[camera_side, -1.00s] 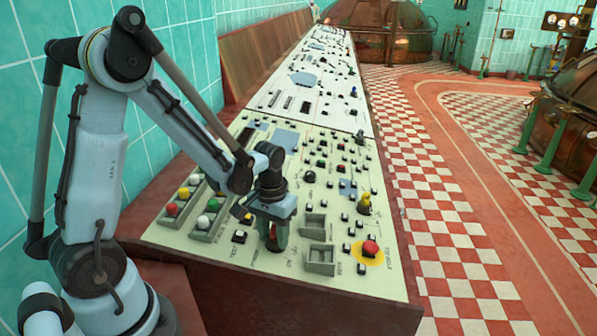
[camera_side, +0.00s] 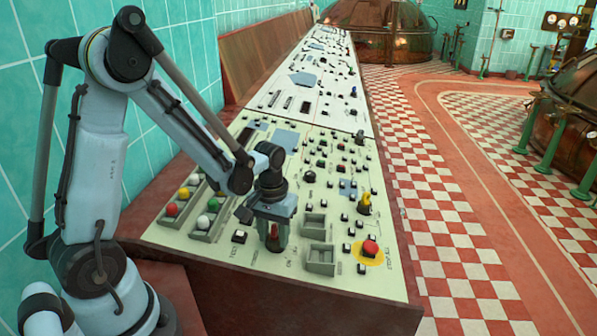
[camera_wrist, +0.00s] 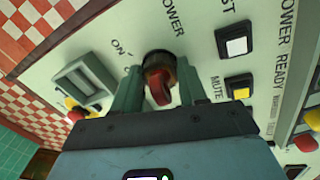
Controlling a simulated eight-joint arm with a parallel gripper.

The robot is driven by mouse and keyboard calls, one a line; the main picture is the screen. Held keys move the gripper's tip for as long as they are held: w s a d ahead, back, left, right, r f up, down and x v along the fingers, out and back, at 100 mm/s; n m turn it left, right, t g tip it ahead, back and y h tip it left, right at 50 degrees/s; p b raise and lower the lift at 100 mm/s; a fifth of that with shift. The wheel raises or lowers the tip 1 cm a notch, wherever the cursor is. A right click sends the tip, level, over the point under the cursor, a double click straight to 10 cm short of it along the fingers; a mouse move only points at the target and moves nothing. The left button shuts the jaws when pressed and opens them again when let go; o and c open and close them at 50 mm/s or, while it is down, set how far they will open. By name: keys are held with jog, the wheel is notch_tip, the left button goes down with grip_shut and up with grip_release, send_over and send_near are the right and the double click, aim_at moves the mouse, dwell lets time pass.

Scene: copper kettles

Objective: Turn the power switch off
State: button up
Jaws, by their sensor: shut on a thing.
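The power switch (camera_wrist: 160,88) is a red lever or knob in a dark round collar on the cream panel. "POWER" is printed beyond it and "ON" to its upper left in the wrist view. My gripper (camera_wrist: 158,86) is shut on the switch, one greenish finger on each side. In the side view my gripper (camera_side: 273,238) points down at the panel's near edge, and the red of the switch (camera_side: 273,232) shows between the fingers. I cannot tell exactly which mark the lever points at.

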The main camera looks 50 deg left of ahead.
jog(key=o, duration=1.1)
jog(key=shift+c, duration=0.2)
notch_tip(320, 180, up, 12)
